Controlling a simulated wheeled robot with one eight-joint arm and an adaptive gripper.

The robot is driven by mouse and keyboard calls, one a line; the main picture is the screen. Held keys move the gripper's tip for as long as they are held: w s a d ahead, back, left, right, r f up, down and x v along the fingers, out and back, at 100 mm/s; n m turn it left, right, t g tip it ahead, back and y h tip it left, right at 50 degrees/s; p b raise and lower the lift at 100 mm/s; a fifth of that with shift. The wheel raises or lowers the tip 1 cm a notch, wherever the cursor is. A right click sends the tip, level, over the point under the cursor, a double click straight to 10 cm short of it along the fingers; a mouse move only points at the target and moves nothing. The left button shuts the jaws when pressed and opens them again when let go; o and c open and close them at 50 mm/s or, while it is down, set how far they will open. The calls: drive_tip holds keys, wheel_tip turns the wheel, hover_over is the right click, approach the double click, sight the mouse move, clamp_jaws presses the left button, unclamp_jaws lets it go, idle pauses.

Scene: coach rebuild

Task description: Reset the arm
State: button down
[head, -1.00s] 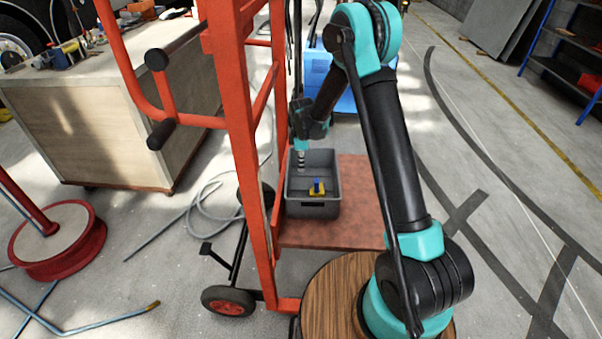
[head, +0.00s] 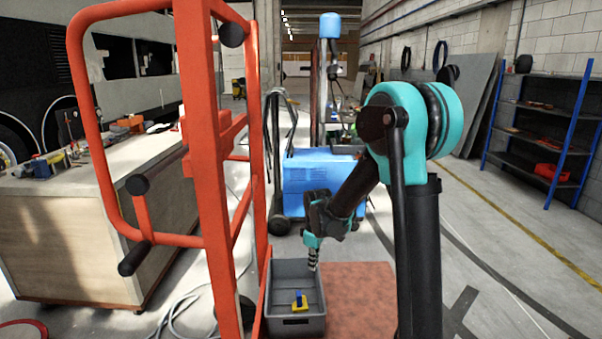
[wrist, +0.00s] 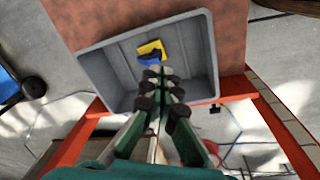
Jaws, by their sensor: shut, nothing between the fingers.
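My teal and black arm (head: 415,230) reaches forward and bends down over a grey bin. My gripper (head: 313,262) points down above the far part of the bin, and its fingers are together with nothing between them. It also shows in the wrist view (wrist: 160,90), over the bin. The grey bin (head: 297,327) stands on a reddish board (head: 362,300). A yellow and blue piece (head: 299,301) lies in the bin, apart from my fingers. In the wrist view this piece (wrist: 150,51) lies just beyond the fingertips.
A red-orange tubular frame (head: 205,150) stands close on the left of the bin. A workbench (head: 90,240) with tools is farther left. A blue machine (head: 312,182) stands behind the bin. A blue-posted shelf (head: 540,135) is at right, with open floor before it.

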drive_tip(key=s+d+m+t, duration=0.1)
drive_tip(key=s+d+m, duration=0.5)
drive_tip(key=s, duration=0.5)
drive_tip(key=s+d+r+m+t, duration=0.1)
drive_tip(key=s+d+m, duration=0.5)
drive_tip(key=s+d, duration=0.3)
drive_tip(key=s, duration=0.3)
drive_tip(key=shift+m+t, duration=0.3)
drive_tip(key=shift+t, duration=0.1)
drive_tip(key=shift+s+d, duration=0.1)
